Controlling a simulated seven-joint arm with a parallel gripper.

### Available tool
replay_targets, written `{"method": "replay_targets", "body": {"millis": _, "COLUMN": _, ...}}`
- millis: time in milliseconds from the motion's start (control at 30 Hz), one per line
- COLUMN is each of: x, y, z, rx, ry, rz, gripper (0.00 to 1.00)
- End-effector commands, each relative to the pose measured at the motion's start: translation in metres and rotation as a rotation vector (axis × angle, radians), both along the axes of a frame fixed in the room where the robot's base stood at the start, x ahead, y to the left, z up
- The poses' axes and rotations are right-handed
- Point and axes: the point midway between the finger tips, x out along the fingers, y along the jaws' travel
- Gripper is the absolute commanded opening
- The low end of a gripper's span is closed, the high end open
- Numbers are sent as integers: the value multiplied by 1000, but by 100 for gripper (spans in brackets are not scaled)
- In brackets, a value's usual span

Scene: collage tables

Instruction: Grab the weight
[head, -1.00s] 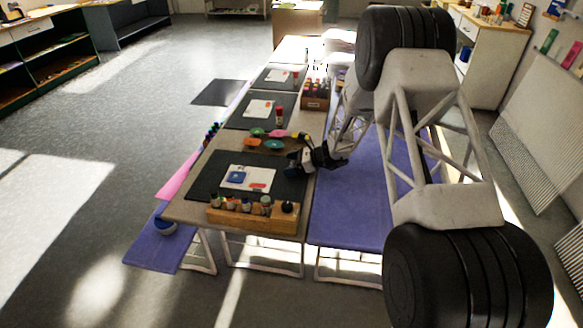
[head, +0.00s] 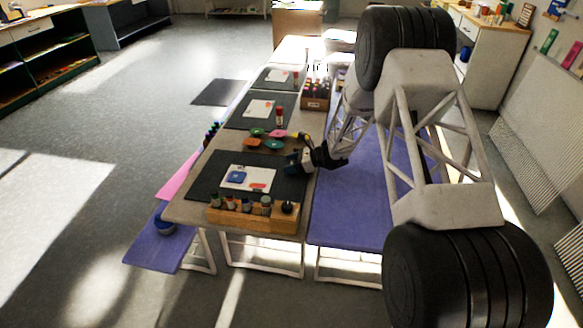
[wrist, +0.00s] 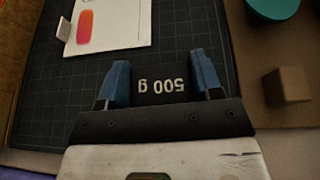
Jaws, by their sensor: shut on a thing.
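The weight (wrist: 161,86) is a dark block marked "500 g", seen upside down in the wrist view. It sits between the two blue fingers of my gripper (wrist: 162,78), which are shut on it. Behind it lies the dark cutting mat (wrist: 50,105); I cannot tell whether the weight touches the mat. In the head view my gripper (head: 297,161) is at the right edge of the near mat (head: 207,186), and the weight is too small and dark to make out there.
A white sheet (head: 236,184) with a blue item and a red patch lies on the mat. A wooden rack of bottles (head: 232,217) stands at the table's near edge. Several coloured dishes lie behind the mat. A small brown block (wrist: 287,86) is right of the gripper in the wrist view.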

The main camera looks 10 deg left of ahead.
Motion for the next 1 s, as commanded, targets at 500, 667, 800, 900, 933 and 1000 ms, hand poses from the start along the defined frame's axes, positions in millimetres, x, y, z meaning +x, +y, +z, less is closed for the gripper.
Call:
{"method": "replay_targets", "body": {"millis": 500, "x": 0, "y": 0, "z": 9, "rx": 1, "ry": -2, "rz": 0, "gripper": 19}}
{"method": "replay_targets", "body": {"millis": 667, "x": 0, "y": 0, "z": 21, "rx": 1, "ry": -3, "rz": 0, "gripper": 19}}
{"method": "replay_targets", "body": {"millis": 800, "x": 0, "y": 0, "z": 39, "rx": 1, "ry": -3, "rz": 0, "gripper": 19}}
{"method": "replay_targets", "body": {"millis": 900, "x": -13, "y": -5, "z": 37, "rx": 0, "ry": 2, "rz": -1, "gripper": 19}}
{"method": "replay_targets", "body": {"millis": 933, "x": -17, "y": -7, "z": 38, "rx": 1, "ry": 1, "rz": 0, "gripper": 19}}
{"method": "replay_targets", "body": {"millis": 1000, "x": -26, "y": -11, "z": 40, "rx": 1, "ry": -1, "rz": -1, "gripper": 19}}
